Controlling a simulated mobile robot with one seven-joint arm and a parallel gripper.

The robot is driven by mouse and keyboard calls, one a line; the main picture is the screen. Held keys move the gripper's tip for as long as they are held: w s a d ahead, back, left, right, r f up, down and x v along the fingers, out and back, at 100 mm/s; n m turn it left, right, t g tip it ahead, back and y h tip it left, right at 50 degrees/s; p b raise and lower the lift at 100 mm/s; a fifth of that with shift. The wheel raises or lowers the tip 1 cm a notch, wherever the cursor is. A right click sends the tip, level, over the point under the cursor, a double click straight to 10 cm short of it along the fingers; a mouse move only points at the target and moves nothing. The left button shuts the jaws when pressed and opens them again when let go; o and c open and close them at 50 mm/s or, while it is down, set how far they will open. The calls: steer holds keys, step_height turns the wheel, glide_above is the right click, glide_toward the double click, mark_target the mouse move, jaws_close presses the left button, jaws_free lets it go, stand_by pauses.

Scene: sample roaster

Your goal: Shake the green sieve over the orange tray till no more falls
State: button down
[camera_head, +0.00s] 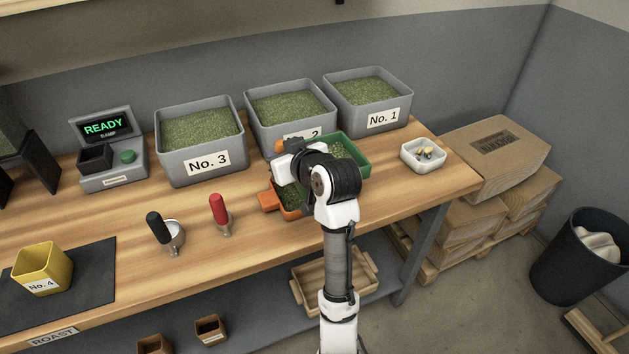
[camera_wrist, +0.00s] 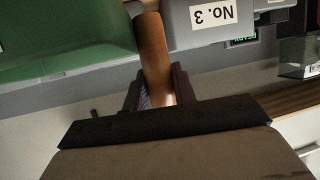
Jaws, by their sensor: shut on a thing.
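The green sieve (camera_head: 358,146) shows in the head view behind my arm, with greenish beans visible in it; its green side (camera_wrist: 60,35) fills the upper left of the wrist view. My gripper (camera_wrist: 157,88) is shut on the sieve's brown handle (camera_wrist: 152,50). The orange tray (camera_head: 267,201) is on the bench below and left of my wrist, with greenish beans in it. My arm hides much of both, so I cannot tell how far the sieve is over the tray or whether anything is falling.
Grey bins No. 3 (camera_head: 202,168), No. 2 (camera_head: 262,125) and No. 1 (camera_head: 350,115) stand behind, full of green beans. A white dish (camera_head: 424,160) is at right. A red-handled tool (camera_head: 219,209) and a black-handled scoop (camera_head: 157,230) stand in front left. The bench between them is partly clear.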

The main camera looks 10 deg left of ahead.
steer(key=s+a+p, duration=0.1)
steer(key=s+a, duration=0.2)
steer(key=a, duration=0.2)
steer(key=w+d, duration=0.2)
steer(key=d, duration=0.1)
steer(key=w+d, duration=0.1)
steer(key=d, duration=0.1)
steer(key=shift+w+d+p, duration=0.1)
steer(key=shift+p, duration=0.2)
steer(key=s+a, duration=0.3)
steer(key=a, duration=0.2)
steer(key=w+d, duration=0.2)
steer(key=d, duration=0.1)
steer(key=w+d+p, duration=0.1)
steer(key=d, duration=0.1)
steer(key=s+a, duration=0.1)
steer(key=a, duration=0.1)
steer(key=s+a+p, duration=0.1)
steer(key=s+a, duration=0.1)
steer(key=shift+s+a, duration=0.2)
steer(key=shift+a, duration=0.2)
